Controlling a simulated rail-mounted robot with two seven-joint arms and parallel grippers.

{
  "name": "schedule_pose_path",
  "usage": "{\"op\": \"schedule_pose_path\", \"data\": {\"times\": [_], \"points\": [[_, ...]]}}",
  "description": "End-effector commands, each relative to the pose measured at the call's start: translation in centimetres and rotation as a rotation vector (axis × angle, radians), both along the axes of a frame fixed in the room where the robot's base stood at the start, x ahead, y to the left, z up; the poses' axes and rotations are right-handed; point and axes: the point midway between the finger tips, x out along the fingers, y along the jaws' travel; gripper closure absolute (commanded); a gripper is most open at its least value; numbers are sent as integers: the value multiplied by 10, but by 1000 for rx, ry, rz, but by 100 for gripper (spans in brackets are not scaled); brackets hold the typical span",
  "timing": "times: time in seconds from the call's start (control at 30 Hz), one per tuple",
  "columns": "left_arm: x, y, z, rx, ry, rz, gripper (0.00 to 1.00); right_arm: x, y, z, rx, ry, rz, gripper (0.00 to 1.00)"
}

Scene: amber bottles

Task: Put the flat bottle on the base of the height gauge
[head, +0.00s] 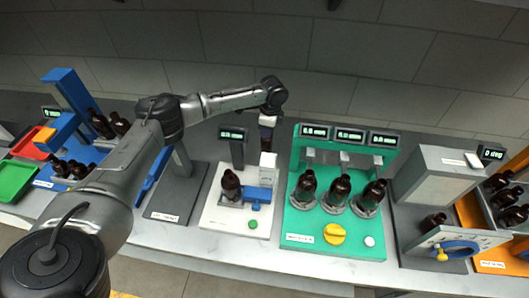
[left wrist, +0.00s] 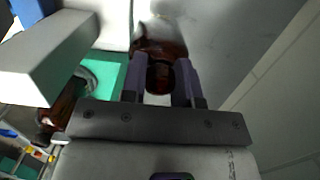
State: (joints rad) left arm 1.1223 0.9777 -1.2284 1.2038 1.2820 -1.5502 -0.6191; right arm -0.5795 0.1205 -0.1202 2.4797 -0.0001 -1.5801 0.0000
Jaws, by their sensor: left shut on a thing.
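My left gripper (head: 267,121) points down behind the white station, at the back of the bench. It is shut on an amber bottle (left wrist: 160,78), held between its two fingers in the left wrist view; its full shape is partly hidden, so I cannot confirm that it is the flat one. A dark grey base (head: 168,207) with an upright column (head: 183,165) stands left of the white station and looks like the height gauge, but its label is too small to read. No bottle shows on the visible part of this base. My right gripper is not in view.
The white station (head: 215,217) holds a bottle (head: 230,185) and a blue clamp (head: 257,196). A green station (head: 300,228) carries several bottles under displays. A grey box-like machine (head: 432,175) stands further right. My left arm crosses above the bench's left part.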

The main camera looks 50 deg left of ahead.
Motion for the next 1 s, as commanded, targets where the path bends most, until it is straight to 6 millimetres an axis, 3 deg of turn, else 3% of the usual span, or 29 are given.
{"op": "schedule_pose_path", "data": {"times": [0.1,0.37,0.63,1.0], "points": [[0,0,-16,0,0,0,100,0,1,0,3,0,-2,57],[0,-1,-30,-1,1,1,100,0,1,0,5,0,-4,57],[0,-1,-61,-1,1,1,100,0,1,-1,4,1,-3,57],[0,-1,-65,-1,-1,2,100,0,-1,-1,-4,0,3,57]]}}
